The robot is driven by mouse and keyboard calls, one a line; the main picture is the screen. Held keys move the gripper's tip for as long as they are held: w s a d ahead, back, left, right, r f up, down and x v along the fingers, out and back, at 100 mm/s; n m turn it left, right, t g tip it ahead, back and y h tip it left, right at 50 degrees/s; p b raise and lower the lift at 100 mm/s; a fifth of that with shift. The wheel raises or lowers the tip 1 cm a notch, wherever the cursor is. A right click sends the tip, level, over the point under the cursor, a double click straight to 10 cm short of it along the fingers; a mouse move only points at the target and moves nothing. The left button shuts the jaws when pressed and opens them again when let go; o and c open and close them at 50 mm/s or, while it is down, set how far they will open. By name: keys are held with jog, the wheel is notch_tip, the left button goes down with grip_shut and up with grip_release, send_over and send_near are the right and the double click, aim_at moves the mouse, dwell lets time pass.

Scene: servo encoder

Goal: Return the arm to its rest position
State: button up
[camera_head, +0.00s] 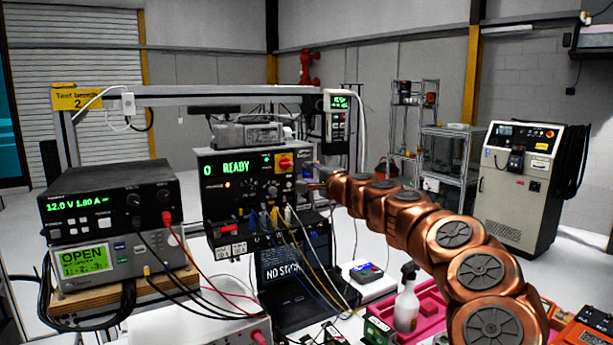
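My copper-coloured arm reaches from the bottom right up and left to the middle of the view. My gripper (312,184) is at its far end, small and dark, close to the right side of a black test unit (229,195). I cannot tell whether it touches the unit, or whether its fingers are open or shut. The unit shows "0 READY" in green and has a red and yellow switch (285,162) at its upper right.
Cables hang before the test unit. A cabinet (520,190) stands at back right.

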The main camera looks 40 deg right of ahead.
jog(key=s+a+n+g+y, duration=0.3)
jog(key=a+n+y, duration=0.5)
jog(key=a, duration=1.5)
jog(key=s+a+f+n+g+y, duration=0.1)
jog(key=s+a+f+n+g, duration=0.3)
jog(key=a, duration=0.3)
jog(key=s+a+f+n+g, duration=0.1)
jog(key=s+a+f+n, duration=0.2)
jog(key=s+a, duration=0.35)
jog(key=s+a+f+n+g+h, duration=0.15)
jog(key=s+f+g, duration=0.25)
jog(key=s+f, duration=0.6)
jog(key=s+a+f+n+g+h, duration=0.1)
jog(key=s+f+n+g+h, duration=0.25)
jog(key=s+f, duration=0.7)
jog(key=s+d+f+g+h, duration=0.1)
jog(key=s+d+g, duration=0.1)
jog(key=s, duration=0.5)
jog(key=s+d+f+g+h, duration=0.1)
jog(key=s+d+f+g, duration=0.1)
jog(key=s+d, duration=0.2)
jog(key=s, duration=0.2)
jog(key=shift+s+f+m, duration=0.25)
jog(key=shift+s+m, duration=0.15)
